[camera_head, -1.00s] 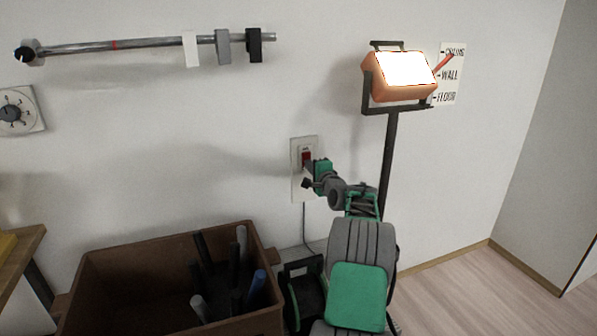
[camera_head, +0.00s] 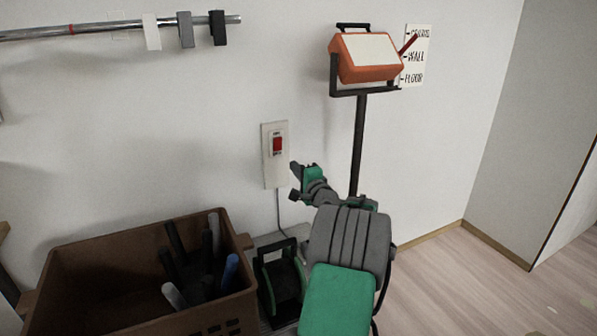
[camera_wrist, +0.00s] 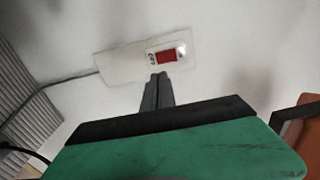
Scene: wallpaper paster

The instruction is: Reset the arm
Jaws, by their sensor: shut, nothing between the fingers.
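My gripper (camera_head: 296,180) is shut and empty, just right of and below the red switch on the wall plate. The wall plate (camera_head: 267,172) holds a red rocker switch (camera_head: 278,144), and a cable runs down from it. In the wrist view the shut fingertips (camera_wrist: 160,80) point at the plate (camera_wrist: 122,62), close to the red switch (camera_wrist: 166,57). They look apart from the switch in the head view. The work lamp (camera_head: 367,58) on its black stand is dark.
A brown crate (camera_head: 70,262) with several rollers or handles stands at lower left. A rail (camera_head: 90,29) with sliding blocks is on the wall above. A label card (camera_head: 416,60) is beside the lamp. The wooden floor (camera_head: 440,280) at right is clear.

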